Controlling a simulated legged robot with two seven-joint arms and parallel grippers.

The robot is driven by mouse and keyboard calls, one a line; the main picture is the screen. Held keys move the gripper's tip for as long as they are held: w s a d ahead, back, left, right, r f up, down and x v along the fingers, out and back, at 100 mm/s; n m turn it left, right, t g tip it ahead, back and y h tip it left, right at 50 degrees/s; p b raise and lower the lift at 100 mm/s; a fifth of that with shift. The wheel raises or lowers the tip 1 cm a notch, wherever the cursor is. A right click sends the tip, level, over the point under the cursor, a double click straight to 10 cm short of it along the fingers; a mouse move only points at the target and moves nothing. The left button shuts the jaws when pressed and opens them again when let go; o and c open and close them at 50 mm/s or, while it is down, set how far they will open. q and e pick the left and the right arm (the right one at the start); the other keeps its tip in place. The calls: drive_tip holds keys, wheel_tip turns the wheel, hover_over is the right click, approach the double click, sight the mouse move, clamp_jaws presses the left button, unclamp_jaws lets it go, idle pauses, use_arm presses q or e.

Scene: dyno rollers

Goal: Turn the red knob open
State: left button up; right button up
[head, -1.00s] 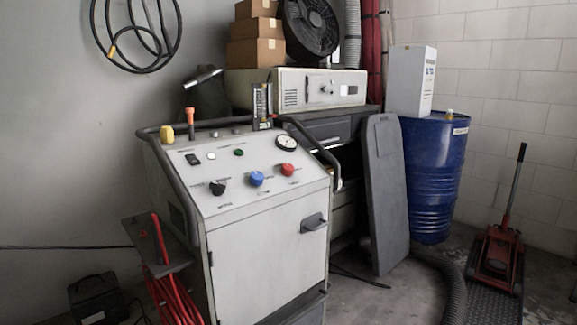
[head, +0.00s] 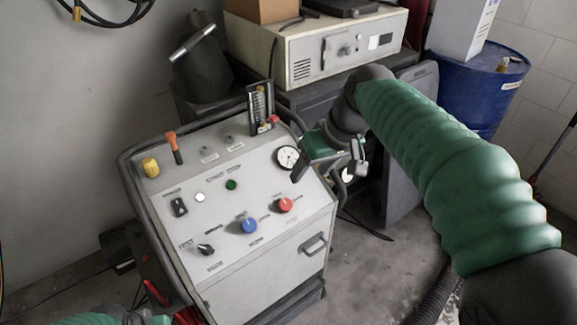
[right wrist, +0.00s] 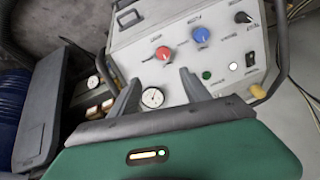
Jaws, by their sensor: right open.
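The red knob (head: 285,204) is on the sloped top panel of the white machine (head: 264,272), right of the blue knob (head: 249,225). In the right wrist view the red knob (right wrist: 163,53) lies beyond my fingertips, with the blue knob (right wrist: 201,35) to its right. My right gripper (head: 328,162) is open and empty over the panel's right edge, near the round gauge (head: 287,157). It is apart from the red knob. In the right wrist view its two fingers (right wrist: 160,84) stand apart. Part of my left arm (head: 88,318) shows at the bottom left; its jaws cannot be made out.
A dark bent handrail (head: 131,190) runs along the panel's side. A yellow knob (head: 150,167) and an orange-topped lever (head: 173,147) stand at its back left. A blue drum (head: 470,85) is at the right. The space above the panel's middle is free.

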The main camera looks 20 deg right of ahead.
wheel_tip(320, 180, down, 3)
drive_tip(key=a+b, duration=0.1)
drive_tip(key=a, duration=0.1)
drive_tip(key=b, duration=0.1)
approach(285, 203)
drive_tip(key=x, duration=0.2)
drive_tip(key=b+x, duration=0.1)
drive_tip(key=x, duration=0.2)
drive_tip(key=d+b+x, duration=0.1)
drive_tip(key=x, duration=0.2)
drive_tip(key=shift+a+f, duration=0.1)
drive_tip(key=shift+f, duration=0.25)
drive_tip(key=shift+w+a+f, duration=0.15)
drive_tip(key=shift+a, duration=0.4)
drive_tip(key=shift+d, duration=0.3)
drive_tip(key=c, duration=0.7)
use_arm(q)
drive_tip(key=f, duration=0.3)
drive_tip(key=a+f, duration=0.1)
drive_tip(key=shift+s+f, duration=0.3)
use_arm(e)
drive_tip(key=shift+a, duration=0.1)
clamp_jaws()
